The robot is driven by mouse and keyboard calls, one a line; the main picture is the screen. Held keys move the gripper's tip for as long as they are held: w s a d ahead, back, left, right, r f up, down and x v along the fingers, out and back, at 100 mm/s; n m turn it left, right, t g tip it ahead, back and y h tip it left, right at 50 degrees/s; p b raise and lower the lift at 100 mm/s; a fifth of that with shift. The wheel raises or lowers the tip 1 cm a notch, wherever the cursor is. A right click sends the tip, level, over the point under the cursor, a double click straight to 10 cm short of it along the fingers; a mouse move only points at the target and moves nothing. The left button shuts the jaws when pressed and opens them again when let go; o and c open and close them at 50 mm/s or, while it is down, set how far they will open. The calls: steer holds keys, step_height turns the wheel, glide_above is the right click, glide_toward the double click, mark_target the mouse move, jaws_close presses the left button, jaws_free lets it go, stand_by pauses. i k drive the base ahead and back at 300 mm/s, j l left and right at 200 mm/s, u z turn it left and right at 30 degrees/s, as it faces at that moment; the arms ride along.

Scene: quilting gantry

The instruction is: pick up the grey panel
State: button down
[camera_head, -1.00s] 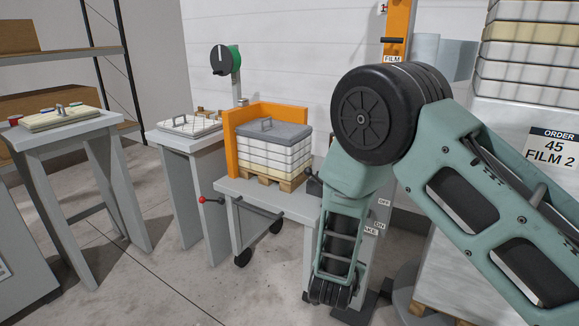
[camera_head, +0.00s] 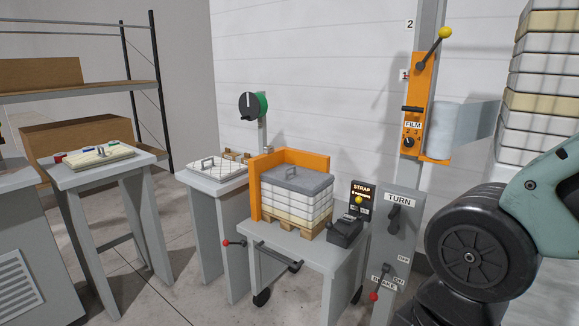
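The grey panel (camera_head: 297,179) lies flat on top of a stack of white and cream layers (camera_head: 295,203). The stack sits on a small wooden pallet on a grey wheeled table (camera_head: 302,252). An orange corner guard (camera_head: 254,186) stands around its left and back sides. Nothing covers the panel in this view. My gripper is out of view; only part of my arm shows at the right, apart from the panel.
Right of the stack are a black device (camera_head: 345,232), a STRAP box (camera_head: 363,197) and a grey TURN post (camera_head: 398,222). Another handled white panel (camera_head: 217,173) lies on the table to the left, and a cream one (camera_head: 97,155) farther left. An orange film unit (camera_head: 417,100) stands behind.

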mark_target(306, 181)
steer(key=i+j+z, duration=0.1)
steer(key=i+j, duration=0.6)
steer(key=i+j+z, duration=0.15)
steer(key=i+j, duration=0.2)
steer(key=i+j+z, duration=0.1)
steer(key=i+j, duration=0.2)
steer(key=j, duration=0.25)
steer(key=i+j+z, duration=0.1)
steer(key=i+j, duration=0.2)
steer(key=j, duration=0.15)
steer(key=i+j, duration=0.3)
steer(key=j, duration=0.15)
steer(key=i+j+z, duration=0.15)
steer(key=i+j, duration=0.15)
steer(key=j, duration=0.2)
steer(key=i+j+z, duration=0.1)
steer(key=i+j, duration=0.15)
steer(key=j, duration=0.25)
